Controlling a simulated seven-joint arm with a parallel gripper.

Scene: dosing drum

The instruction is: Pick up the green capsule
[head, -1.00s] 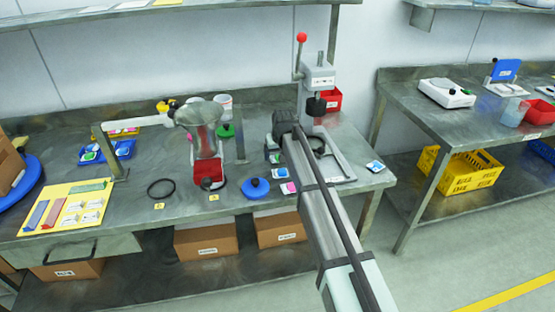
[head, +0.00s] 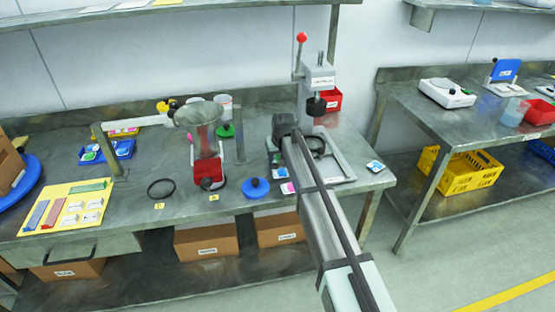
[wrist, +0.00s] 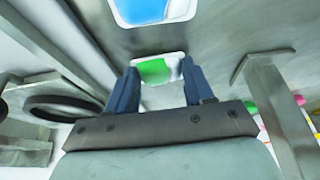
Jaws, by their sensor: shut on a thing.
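In the wrist view, the green capsule (wrist: 154,71) shows as a green patch on a white, rounded piece. It lies between the two dark blue fingers of my gripper (wrist: 160,67), which is shut on it. A blue capsule on a white piece (wrist: 150,8) shows just beyond, at the top edge of the wrist view. In the head view, my gripper is over the bench by the press stand, and my arm largely hides its fingers. I cannot make out the green capsule clearly there.
The press stand (head: 318,78) with a red knob rises close to my gripper. Blue (head: 281,172) and pink (head: 288,188) capsules lie to its front left.

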